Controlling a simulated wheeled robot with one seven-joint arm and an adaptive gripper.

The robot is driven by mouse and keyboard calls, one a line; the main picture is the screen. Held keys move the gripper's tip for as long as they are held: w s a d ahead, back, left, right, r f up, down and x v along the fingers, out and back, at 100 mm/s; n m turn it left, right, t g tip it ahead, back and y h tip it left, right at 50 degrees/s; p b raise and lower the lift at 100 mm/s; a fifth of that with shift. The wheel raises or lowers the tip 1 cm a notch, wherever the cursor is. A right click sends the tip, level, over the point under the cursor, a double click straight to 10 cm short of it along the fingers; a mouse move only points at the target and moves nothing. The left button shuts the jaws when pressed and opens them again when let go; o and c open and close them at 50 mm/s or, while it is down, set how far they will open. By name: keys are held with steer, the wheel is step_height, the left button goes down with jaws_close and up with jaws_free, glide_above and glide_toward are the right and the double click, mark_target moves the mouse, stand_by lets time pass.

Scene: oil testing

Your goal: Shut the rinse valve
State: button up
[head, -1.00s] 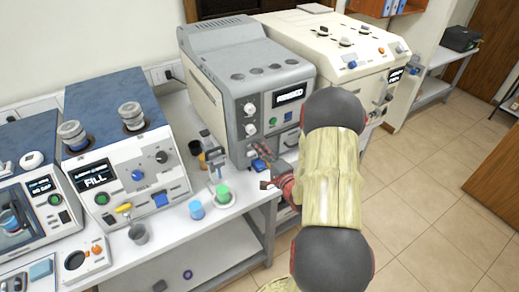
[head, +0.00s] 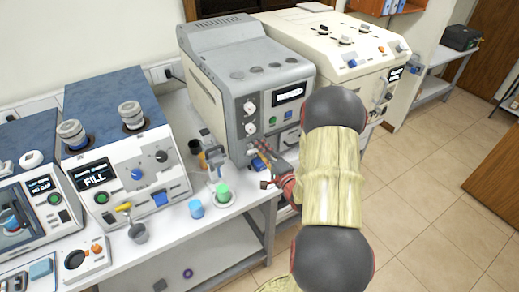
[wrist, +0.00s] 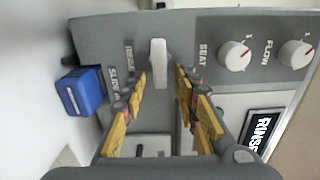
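In the wrist view a white lever handle (wrist: 158,62) stands out from a grey panel. A label beside it appears to read "RINSE". My gripper (wrist: 160,76) is open, with its yellow and dark fingers on either side of the handle's lower end. I cannot tell whether either finger touches it. In the head view my gripper (head: 262,160) is at the lower front of the grey machine (head: 250,80), where my fingers and wrist hide the handle.
White knobs marked SEAT (wrist: 234,56) and FLOW (wrist: 296,54) sit right of the handle, above a dark display (wrist: 262,132). A blue block (wrist: 80,92) is at the left. Blue (head: 196,209) and green (head: 223,193) containers stand on the bench.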

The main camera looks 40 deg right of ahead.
steer(key=v, duration=1.1)
steer(key=shift+s, duration=0.35)
steer(key=shift+f, duration=0.1)
